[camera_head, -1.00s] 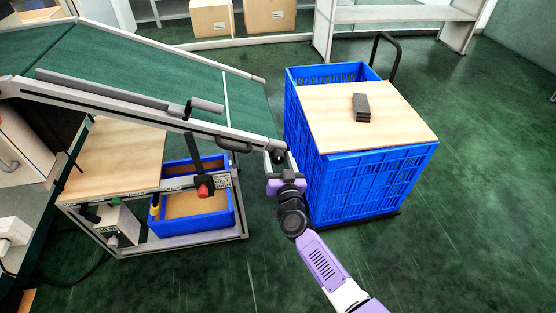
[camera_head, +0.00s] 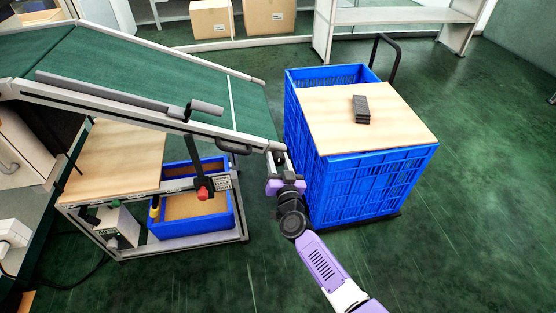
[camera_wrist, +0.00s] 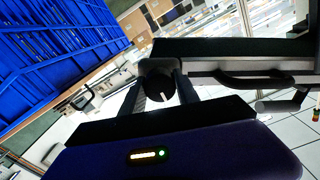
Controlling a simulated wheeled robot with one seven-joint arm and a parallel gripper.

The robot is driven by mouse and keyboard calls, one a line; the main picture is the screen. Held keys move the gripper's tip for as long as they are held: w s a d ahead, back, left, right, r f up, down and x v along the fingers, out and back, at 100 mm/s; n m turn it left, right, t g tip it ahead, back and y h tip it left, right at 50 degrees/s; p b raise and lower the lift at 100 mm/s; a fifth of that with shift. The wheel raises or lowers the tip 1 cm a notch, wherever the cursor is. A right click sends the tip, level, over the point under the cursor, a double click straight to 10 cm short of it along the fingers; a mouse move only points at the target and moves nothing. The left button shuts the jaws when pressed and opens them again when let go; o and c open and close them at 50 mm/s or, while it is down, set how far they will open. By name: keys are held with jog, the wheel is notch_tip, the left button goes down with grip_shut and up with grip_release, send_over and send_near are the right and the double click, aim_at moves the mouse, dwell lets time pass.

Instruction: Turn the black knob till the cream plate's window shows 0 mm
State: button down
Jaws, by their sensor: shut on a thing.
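The black knob (camera_wrist: 158,86) sits between the two fingers of my gripper (camera_wrist: 160,92) in the wrist view, with a pale mark on its face. The fingers are shut on it. In the head view my gripper (camera_head: 279,162) is at the right end of the conveyor's rail (camera_head: 150,113), where the knob is mostly hidden. I cannot make out the cream plate or its window reading in either view.
A blue crate (camera_head: 375,185) with a wooden board (camera_head: 400,120) and a dark block (camera_head: 361,108) on it stands close right of my gripper. A blue bin (camera_head: 228,215) sits on the lower shelf. Green floor lies open in front.

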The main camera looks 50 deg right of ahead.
jog(key=m, duration=0.5)
jog(key=shift+m, duration=0.4)
jog(key=m, duration=0.5)
jog(key=shift+m, duration=0.3)
jog(key=c, duration=0.9)
grip_release()
jog(key=shift+s, duration=0.1)
jog(key=p+v, duration=0.1)
jog(key=v, duration=0.6)
jog(key=shift+s+a+p, duration=0.25)
jog(key=shift+s+p, duration=0.05)
jog(key=shift+p, duration=0.1)
